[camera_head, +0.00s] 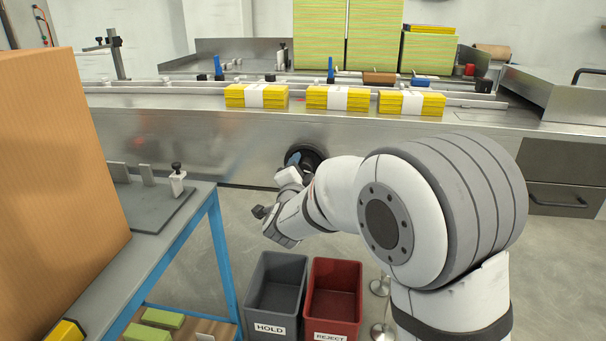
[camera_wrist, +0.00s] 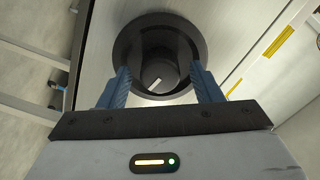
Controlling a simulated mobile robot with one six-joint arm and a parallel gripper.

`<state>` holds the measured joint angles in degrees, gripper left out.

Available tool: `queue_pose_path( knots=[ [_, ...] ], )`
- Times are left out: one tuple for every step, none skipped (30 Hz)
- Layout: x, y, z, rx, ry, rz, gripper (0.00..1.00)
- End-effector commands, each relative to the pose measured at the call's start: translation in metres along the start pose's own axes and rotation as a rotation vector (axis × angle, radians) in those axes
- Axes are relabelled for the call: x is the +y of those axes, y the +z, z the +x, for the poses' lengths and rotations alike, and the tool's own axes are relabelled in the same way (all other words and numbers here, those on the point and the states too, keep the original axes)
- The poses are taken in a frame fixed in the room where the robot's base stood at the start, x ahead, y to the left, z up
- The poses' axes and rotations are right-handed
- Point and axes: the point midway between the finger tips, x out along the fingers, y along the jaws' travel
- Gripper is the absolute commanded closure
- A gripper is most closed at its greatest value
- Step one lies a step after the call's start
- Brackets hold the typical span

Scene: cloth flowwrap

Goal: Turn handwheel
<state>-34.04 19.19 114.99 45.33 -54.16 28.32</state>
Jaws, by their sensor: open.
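The handwheel (camera_wrist: 158,25) is a round black wheel with a raised rim and a darker hub; it fills the top middle of the wrist view. In the head view the handwheel (camera_head: 311,157) sits on the steel front of the machine, partly hidden behind my gripper. My gripper (camera_wrist: 160,84) is open, its two blue fingers spread on the left and right in front of the wheel's lower part. My gripper also shows in the head view (camera_head: 293,160). Whether the fingers touch the wheel, I cannot tell.
Yellow banded packs (camera_head: 337,98) lie along the machine's bench. A grey HOLD bin (camera_head: 275,269) and a red REJECT bin (camera_head: 333,276) stand on the floor below my arm. A blue-framed table (camera_head: 214,215) and a large cardboard box (camera_head: 50,180) are at the left.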

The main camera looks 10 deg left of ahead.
Motion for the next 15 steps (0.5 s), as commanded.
queue_pose_path(
  knots=[
    [0.0000, 0.0000, 0.0002, 0.000, 0.000, 0.000, 0.41],
    [-0.0001, 0.0000, 0.0001, 0.000, 0.000, 0.000, 0.41],
    [-0.0001, 0.0001, 0.0000, 0.000, 0.000, 0.000, 0.41],
    [-0.0001, 0.0001, -0.0001, -0.001, 0.000, 0.000, 0.41],
    [-0.0001, 0.0001, -0.0001, 0.000, 0.000, 0.000, 0.41],
    [-0.0001, 0.0001, -0.0001, -0.001, 0.000, 0.000, 0.45],
    [-0.0001, 0.0001, -0.0002, -0.001, 0.000, 0.000, 0.47],
    [-0.0001, 0.0001, -0.0002, -0.001, 0.000, 0.000, 0.49],
    [-0.0001, 0.0001, -0.0002, -0.001, 0.000, 0.000, 0.53],
    [-0.0001, 0.0001, -0.0003, -0.001, 0.000, 0.000, 0.55],
    [-0.0001, 0.0001, -0.0003, -0.001, 0.000, 0.000, 0.58],
    [-0.0001, 0.0002, -0.0003, -0.001, 0.000, 0.000, 0.61],
    [-0.0001, 0.0002, -0.0003, -0.001, 0.000, 0.000, 0.63],
    [-0.0001, 0.0002, -0.0003, -0.001, 0.000, 0.000, 0.66],
    [-0.0001, 0.0002, -0.0003, -0.001, 0.000, 0.000, 0.69]
  ],
)
